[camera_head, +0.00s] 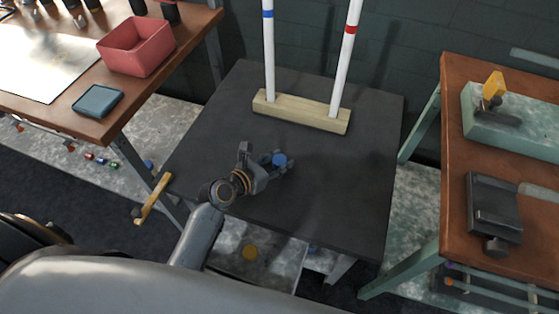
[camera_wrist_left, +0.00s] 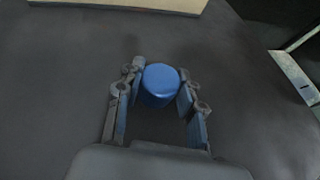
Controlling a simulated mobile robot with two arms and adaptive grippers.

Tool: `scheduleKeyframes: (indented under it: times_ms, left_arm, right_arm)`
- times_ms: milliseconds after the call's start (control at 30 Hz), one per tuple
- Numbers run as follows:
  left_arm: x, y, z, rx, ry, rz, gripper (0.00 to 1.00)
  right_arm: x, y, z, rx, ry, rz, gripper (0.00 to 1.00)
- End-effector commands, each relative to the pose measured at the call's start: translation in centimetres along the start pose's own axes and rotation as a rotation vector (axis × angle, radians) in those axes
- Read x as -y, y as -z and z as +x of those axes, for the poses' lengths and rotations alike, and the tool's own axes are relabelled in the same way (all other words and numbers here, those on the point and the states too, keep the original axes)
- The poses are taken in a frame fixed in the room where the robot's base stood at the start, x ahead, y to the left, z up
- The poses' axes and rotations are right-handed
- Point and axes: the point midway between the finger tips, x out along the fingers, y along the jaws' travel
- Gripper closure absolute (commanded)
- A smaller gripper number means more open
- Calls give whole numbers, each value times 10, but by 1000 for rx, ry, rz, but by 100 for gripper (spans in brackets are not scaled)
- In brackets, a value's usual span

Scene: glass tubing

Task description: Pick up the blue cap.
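The blue cap (camera_head: 279,159) stands out against the dark table near its middle. It also shows in the left wrist view as a short blue cylinder (camera_wrist_left: 160,84) with its rounded top toward the camera. My left gripper (camera_head: 276,161) reaches low over the table, with its fingers around the cap. In the left wrist view the left gripper (camera_wrist_left: 161,88) has one finger on each side of the cap, very close to it. I cannot tell whether both pads press on it, or whether it rests on the table. My right gripper is not in view.
A wooden block (camera_head: 300,111) with two upright white tubes, one blue-banded and one red-banded, stands behind the cap. A left bench holds a red bin (camera_head: 137,46). A right bench holds a dark metal tool (camera_head: 494,208). The table's right side is clear.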

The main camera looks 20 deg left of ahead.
Motion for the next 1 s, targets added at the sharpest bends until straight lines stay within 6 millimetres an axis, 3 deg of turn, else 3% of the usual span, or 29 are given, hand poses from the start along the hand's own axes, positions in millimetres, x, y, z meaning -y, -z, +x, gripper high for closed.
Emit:
scheduleKeyframes:
  times_ms: [467, 700, 1000]
  left_arm:
    - [0, -4, -2, 1, 0, 0, 83]
    - [0, -34, -14, 3, -1, 0, 83]
    - [6, -65, -95, -4, -2, -1, 83]
  right_arm:
    - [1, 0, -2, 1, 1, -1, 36]
    - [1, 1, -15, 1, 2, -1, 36]
    - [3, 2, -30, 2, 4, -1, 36]
